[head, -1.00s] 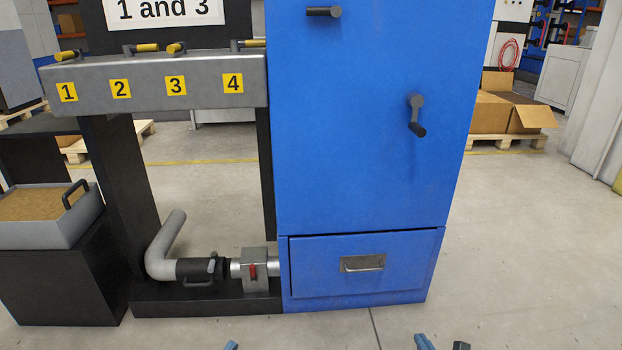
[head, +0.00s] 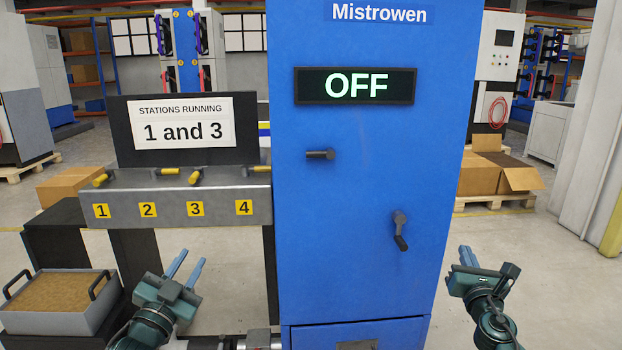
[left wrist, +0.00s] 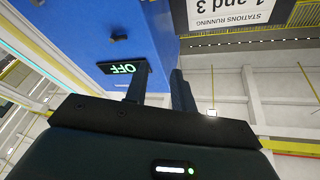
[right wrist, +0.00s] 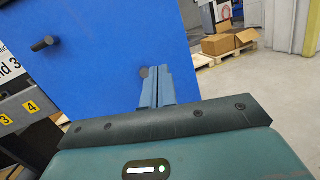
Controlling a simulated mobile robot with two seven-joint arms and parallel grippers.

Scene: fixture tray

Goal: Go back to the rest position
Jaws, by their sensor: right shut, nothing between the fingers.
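My left gripper (head: 193,256) is raised at the lower left in the head view, in front of the valve rail. Its two fingers stand apart with nothing between them; the left wrist view (left wrist: 160,82) shows the same gap. My right gripper (head: 464,252) is raised to the right of the blue cabinet (head: 370,200). Its fingers are together and empty in the right wrist view (right wrist: 155,72). Both grippers look clear of the cabinet and the rail.
The cabinet's display (head: 356,86) reads OFF. A sign (head: 182,123) reads stations running 1 and 3, above the numbered rail (head: 175,211) with yellow-handled valves. A handled tray (head: 90,322) stands at lower left. Open floor lies right of the cabinet.

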